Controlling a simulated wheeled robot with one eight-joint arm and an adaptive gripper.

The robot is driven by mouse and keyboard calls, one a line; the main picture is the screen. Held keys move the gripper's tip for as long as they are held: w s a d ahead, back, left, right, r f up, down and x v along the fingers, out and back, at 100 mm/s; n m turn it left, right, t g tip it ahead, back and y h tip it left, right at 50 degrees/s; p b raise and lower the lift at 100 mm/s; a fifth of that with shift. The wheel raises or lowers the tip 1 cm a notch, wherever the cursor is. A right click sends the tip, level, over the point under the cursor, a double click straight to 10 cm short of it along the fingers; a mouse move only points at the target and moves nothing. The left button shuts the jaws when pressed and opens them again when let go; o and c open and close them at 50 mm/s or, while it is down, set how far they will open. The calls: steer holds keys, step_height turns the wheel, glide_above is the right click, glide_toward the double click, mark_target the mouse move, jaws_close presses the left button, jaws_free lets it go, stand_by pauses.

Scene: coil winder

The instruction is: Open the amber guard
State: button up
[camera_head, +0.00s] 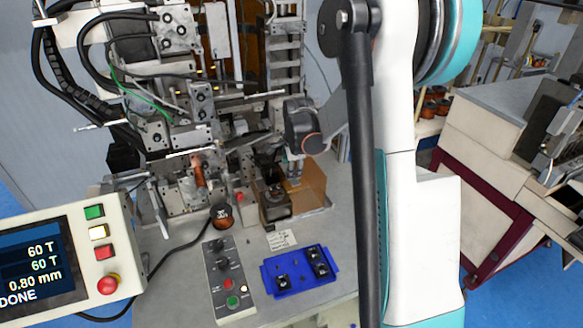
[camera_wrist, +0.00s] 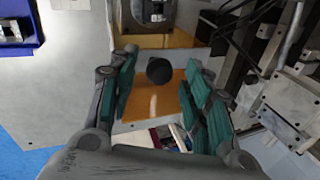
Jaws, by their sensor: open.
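The amber guard (camera_head: 312,188) is a see-through orange panel beside the winding head, low at the machine's right side. In the wrist view its orange face (camera_wrist: 150,100) fills the middle, with a black round knob (camera_wrist: 159,71) standing out from it. My gripper (camera_wrist: 161,76) is open, with teal finger pads on both sides of the knob and gaps visible between pads and knob. In the head view my gripper (camera_head: 296,168) is at the guard, partly hidden by the arm; whether it touches is not clear.
A black-topped fixture (camera_head: 273,203) stands left of the guard. A copper spool (camera_head: 221,215), a button box (camera_head: 228,279) and a blue tray (camera_head: 300,271) with small parts lie on the bench. A control panel (camera_head: 60,262) reading DONE stands at the left.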

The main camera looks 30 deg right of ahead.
steer(key=v, duration=1.1)
steer(key=shift+a, duration=0.1)
